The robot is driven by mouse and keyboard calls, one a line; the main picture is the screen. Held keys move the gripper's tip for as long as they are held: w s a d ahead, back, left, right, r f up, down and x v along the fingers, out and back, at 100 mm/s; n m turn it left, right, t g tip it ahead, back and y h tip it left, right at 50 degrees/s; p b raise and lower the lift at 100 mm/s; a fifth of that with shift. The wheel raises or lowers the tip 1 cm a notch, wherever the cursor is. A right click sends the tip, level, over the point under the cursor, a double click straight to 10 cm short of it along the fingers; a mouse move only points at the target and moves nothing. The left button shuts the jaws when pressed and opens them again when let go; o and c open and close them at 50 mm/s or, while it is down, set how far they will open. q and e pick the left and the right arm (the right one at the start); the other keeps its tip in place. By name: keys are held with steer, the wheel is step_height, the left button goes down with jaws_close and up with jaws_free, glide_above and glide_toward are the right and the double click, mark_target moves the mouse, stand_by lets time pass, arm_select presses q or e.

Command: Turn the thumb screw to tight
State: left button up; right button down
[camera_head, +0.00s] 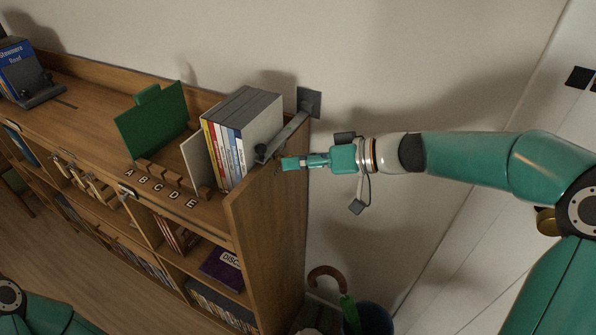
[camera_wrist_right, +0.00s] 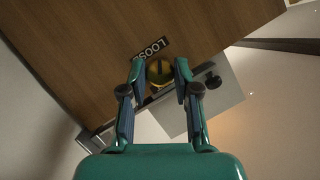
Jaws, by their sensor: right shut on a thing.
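The thumb screw (camera_wrist_right: 159,72) is a round, dark brass-coloured knob on the shelf's wooden end panel in the right wrist view. Beside it is a black label (camera_wrist_right: 151,50) whose readable letters are "LOOS". My right gripper (camera_wrist_right: 157,73) has its two fingers on either side of the knob and is shut on it. In the head view my right gripper (camera_head: 285,163) is at the upper part of the end panel, and its fingers hide the screw there. Of my left arm, only a link shows at the bottom left; the left gripper is out of view.
The wooden shelf unit (camera_head: 262,225) fills the left side. A grey metal bracket (camera_head: 285,135) runs along the shelf end next to several upright cases (camera_head: 240,122). A green board (camera_head: 152,125) and letter tabs A to E stand farther left. An umbrella handle (camera_head: 328,272) rises below my arm.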

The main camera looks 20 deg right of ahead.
steer(key=shift+s+a+f+m+t+y+b, duration=0.2)
steer(key=shift+m+t+y+b, duration=0.85)
steer(key=shift+m, duration=4.15)
steer(key=shift+w+d+f+m+t+y+b, duration=0.25)
steer(key=shift+m+t+b, duration=1.4)
steer(key=shift+m, duration=3.55)
steer(key=shift+s+a+f+m+t+y+b, duration=0.3)
steer(key=shift+m+t+y+b, duration=0.75)
steer(key=shift+m, duration=4.15)
steer(key=shift+w+d+f+t+h+b, duration=0.15)
steer(key=shift+t+h+b, duration=0.1)
steer(key=shift+h+b, duration=0.15)
